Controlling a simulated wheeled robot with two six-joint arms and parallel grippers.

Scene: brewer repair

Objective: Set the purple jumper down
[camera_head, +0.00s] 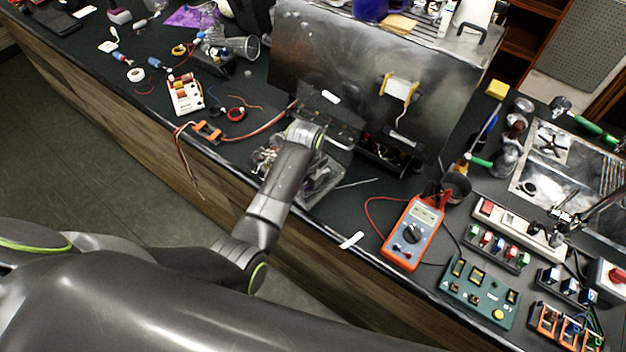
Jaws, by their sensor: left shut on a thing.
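My left arm reaches up from the bottom left over the counter. My left gripper (332,122) is at the lower front opening of the steel brewer (340,50), partly hidden by its own wrist. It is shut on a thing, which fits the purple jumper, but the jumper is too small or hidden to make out. I cannot tell whether it touches anything in the opening. My right gripper is not in view.
A clear tray of loose parts (322,180) lies beside my left wrist. An orange multimeter (413,233) and a green switch board (482,291) are to the right. A white terminal block (185,95) and red-brown wires (187,158) are left. The counter's front edge is close.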

